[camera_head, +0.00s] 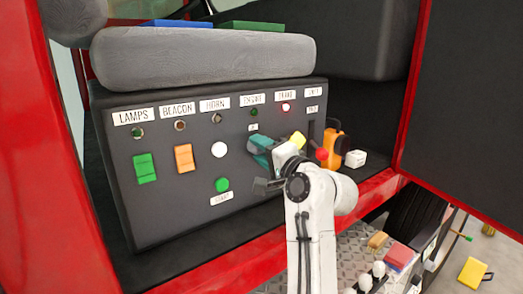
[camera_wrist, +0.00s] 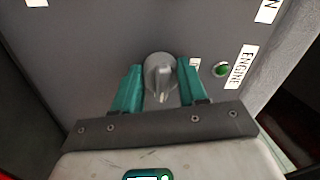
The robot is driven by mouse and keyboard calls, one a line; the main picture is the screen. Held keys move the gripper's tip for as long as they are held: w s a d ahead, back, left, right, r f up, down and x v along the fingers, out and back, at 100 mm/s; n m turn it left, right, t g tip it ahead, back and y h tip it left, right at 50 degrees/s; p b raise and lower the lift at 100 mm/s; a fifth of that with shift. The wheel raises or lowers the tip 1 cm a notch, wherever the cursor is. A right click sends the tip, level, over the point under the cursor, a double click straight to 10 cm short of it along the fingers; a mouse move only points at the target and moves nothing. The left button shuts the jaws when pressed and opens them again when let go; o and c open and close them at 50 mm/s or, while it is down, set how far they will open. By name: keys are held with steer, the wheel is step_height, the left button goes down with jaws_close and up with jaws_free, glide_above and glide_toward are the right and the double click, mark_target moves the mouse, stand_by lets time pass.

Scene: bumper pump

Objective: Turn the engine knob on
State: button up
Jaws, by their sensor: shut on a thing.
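The engine knob (camera_wrist: 161,72) is grey and round with a raised ridge, on the dark control panel (camera_head: 160,215). In the wrist view it sits between the two teal fingers of my gripper (camera_wrist: 159,84), which are shut on it. In the head view my gripper (camera_head: 262,148) reaches the panel below the ENGINE label (camera_head: 253,100) and hides the knob. The label also shows in the wrist view (camera_wrist: 241,67), beside a small green lamp (camera_wrist: 221,69). That lamp looks dark green in the head view (camera_head: 254,113).
Left of my gripper are a green switch (camera_head: 145,168), an orange switch (camera_head: 184,158), a white button (camera_head: 219,149) and a green start button (camera_head: 222,184). A red frame edge runs below.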

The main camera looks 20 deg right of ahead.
steer(key=o, duration=1.1)
steer(key=shift+c, duration=0.2)
steer(key=shift+s, duration=0.1)
steer(key=b+v, duration=0.3)
steer(key=v, duration=0.7)
steer(key=shift+s, duration=0.3)
steer(key=shift+d+f, duration=0.1)
steer(key=shift+d, duration=0.05)
steer(key=s+d+f+n+g+h, duration=0.1)
steer(key=s+f+n+g, duration=0.3)
steer(key=f, duration=0.6)
steer(key=s+d+f+g+h, duration=0.15)
steer(key=s+f, duration=0.35)
steer(key=f, duration=0.5)
steer(key=s+d+f+n+g+h, duration=0.1)
steer(key=s+f+n+g+h, duration=0.3)
steer(key=f, duration=0.7)
steer(key=s+f+n+g, duration=0.1)
steer(key=s+f+g, duration=0.1)
steer(key=s+f, duration=0.3)
steer(key=s+f+n+g, duration=0.1)
steer(key=s+f, duration=0.3)
steer(key=s, duration=0.8)
steer(key=s+d+f+n+g, duration=0.1)
steer(key=s+f+g, duration=0.3)
steer(key=s, duration=0.5)
steer(key=shift+f, duration=0.85)
